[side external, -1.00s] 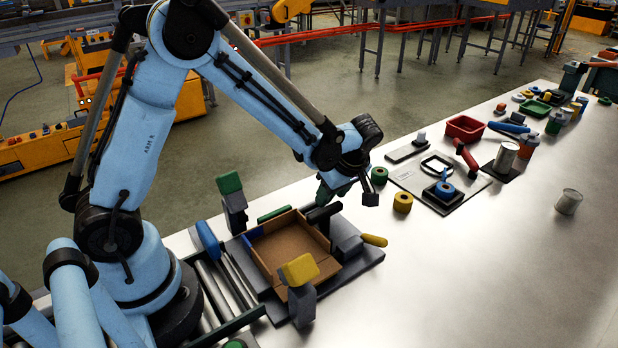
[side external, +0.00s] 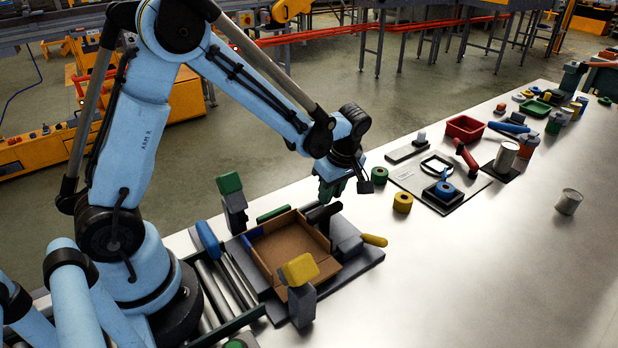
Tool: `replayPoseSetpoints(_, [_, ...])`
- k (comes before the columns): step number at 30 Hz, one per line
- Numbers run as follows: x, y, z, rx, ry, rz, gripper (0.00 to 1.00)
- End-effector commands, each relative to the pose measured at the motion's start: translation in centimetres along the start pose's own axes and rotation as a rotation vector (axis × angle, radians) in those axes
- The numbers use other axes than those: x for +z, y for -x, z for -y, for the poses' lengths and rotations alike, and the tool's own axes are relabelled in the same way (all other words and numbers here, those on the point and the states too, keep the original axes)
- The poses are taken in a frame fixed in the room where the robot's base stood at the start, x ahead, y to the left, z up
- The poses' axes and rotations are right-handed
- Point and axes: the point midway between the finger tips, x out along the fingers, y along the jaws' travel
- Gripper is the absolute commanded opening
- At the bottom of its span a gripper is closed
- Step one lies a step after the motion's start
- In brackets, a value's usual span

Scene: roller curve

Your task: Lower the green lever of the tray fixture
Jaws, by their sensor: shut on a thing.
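The tray fixture (side external: 366,262) is a dark grey base on the near left of the table, holding a brown open cardboard tray (side external: 290,246). My gripper (side external: 336,187) hangs just beyond the tray's far right corner and points down. It is shut on a green piece (side external: 328,192), which looks like the green lever, standing roughly upright above a dark block (side external: 322,213). The gripper partly hides this lever, and its lower end is hard to make out. A yellow handle (side external: 374,240) lies low at the fixture's right side.
A green-topped post (side external: 230,185) and a yellow-topped post (side external: 299,270) stand at the fixture's edges. A blue handle (side external: 207,238) is at its left, beside rollers. A yellow ring (side external: 403,202) and a green ring (side external: 379,175) sit to the right. The front right table is clear.

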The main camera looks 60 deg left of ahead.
Motion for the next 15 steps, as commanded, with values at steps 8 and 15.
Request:
replayPoseSetpoints(8, [-1.0,-0.1,0.0,0.000,0.004,0.192,0.00])
replayPoseSetpoints(15, [-1.4,-0.3,0.0,-0.001,0.001,0.319,0.00])
